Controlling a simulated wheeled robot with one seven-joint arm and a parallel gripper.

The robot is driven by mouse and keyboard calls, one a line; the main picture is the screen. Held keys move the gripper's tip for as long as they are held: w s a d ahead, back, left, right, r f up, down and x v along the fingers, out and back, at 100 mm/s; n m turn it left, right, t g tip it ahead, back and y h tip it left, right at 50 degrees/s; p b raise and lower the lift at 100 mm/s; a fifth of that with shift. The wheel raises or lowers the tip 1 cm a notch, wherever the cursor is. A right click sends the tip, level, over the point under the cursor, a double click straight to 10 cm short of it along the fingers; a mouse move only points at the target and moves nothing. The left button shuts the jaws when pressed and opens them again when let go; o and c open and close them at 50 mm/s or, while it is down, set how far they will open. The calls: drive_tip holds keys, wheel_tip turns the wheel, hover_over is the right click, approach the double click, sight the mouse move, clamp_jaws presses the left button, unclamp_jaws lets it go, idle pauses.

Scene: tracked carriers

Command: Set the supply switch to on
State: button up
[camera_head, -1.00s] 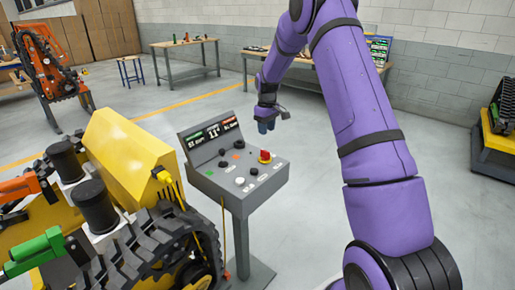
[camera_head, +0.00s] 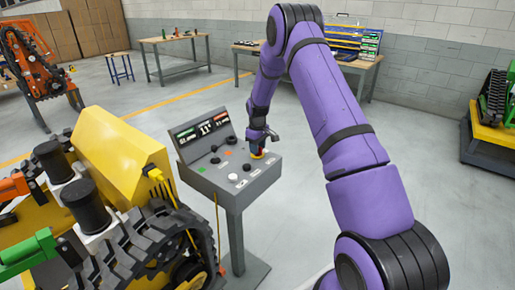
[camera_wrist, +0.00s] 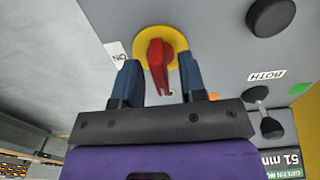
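The supply switch (camera_wrist: 157,55) is a red handle on a round yellow plate (camera_wrist: 177,38), on the grey control panel (camera_head: 238,188). In the wrist view the handle points down the picture, and a white ON label (camera_wrist: 117,53) lies left of the plate. My gripper (camera_wrist: 159,64) is open, with one blue fingertip on each side of the red handle and visible gaps between. In the head view my gripper (camera_head: 262,141) is at the panel's right end and partly hides the switch (camera_head: 259,153).
The panel carries black knobs (camera_wrist: 270,17), a white button (camera_head: 233,177) and a display (camera_head: 202,130). A yellow tracked machine (camera_head: 118,150) stands close to its left. Workbenches (camera_head: 185,50) stand far back. Open floor lies around the pedestal's right side.

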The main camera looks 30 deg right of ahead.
drive_tip(key=shift+f, duration=0.15)
clamp_jaws()
drive_tip(key=shift+m, duration=0.3)
drive_tip(key=m, duration=0.3)
drive_tip(key=shift+m, duration=0.4)
drive_tip(key=m, duration=0.4)
drive_tip(key=shift+m, duration=0.3)
drive_tip(key=m, duration=0.8)
drive_tip(key=shift+m, duration=0.3)
